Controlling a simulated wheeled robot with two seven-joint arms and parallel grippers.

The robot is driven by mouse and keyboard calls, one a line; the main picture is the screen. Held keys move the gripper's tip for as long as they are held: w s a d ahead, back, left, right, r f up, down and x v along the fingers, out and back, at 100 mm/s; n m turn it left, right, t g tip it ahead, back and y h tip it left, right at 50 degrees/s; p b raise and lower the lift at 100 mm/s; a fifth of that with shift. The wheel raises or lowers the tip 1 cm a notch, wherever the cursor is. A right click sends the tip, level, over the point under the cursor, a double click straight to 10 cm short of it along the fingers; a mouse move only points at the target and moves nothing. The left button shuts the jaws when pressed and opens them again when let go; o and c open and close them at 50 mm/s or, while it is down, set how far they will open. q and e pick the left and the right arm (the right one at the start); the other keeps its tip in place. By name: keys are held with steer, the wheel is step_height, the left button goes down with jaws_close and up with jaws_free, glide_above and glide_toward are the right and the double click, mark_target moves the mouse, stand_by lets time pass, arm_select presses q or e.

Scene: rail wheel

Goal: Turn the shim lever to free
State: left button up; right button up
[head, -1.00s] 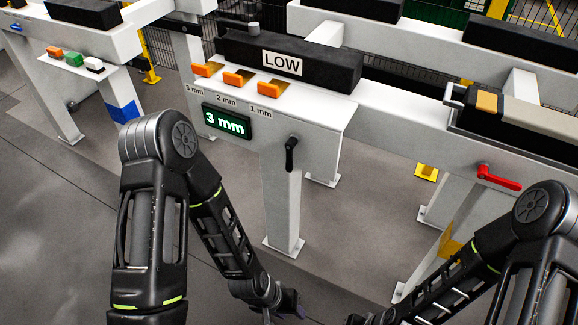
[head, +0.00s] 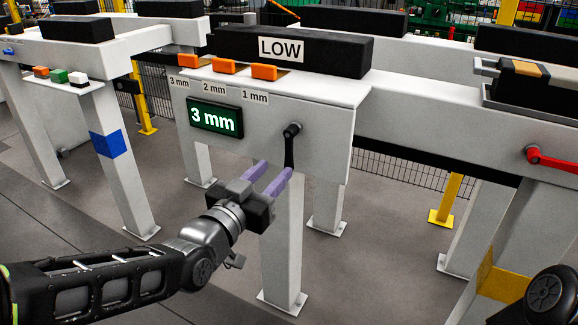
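A black lever (head: 290,145), likely the shim lever, hangs straight down from its pivot on the front of the white shim housing (head: 325,135). The green display (head: 215,118) beside it reads "3 mm". My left gripper (head: 275,168) reaches in from the lower left, with its two purple fingers apart and nothing seen between them. The right finger's tip overlaps the lever's lower end in the head view; I cannot tell whether they touch. My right gripper is not in view.
Three orange tabs (head: 223,66) sit on the housing's ledge below a "LOW" sign (head: 282,48) on a black block. A red lever (head: 562,162) is on the beam at right. A white post (head: 281,245) stands below the housing.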

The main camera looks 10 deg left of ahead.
mark_target(288, 158)
arm_select(q)
steer(key=shift+x, duration=3.95)
steer(key=shift+c, duration=0.2)
jaws_close()
steer(key=shift+f, duration=0.1)
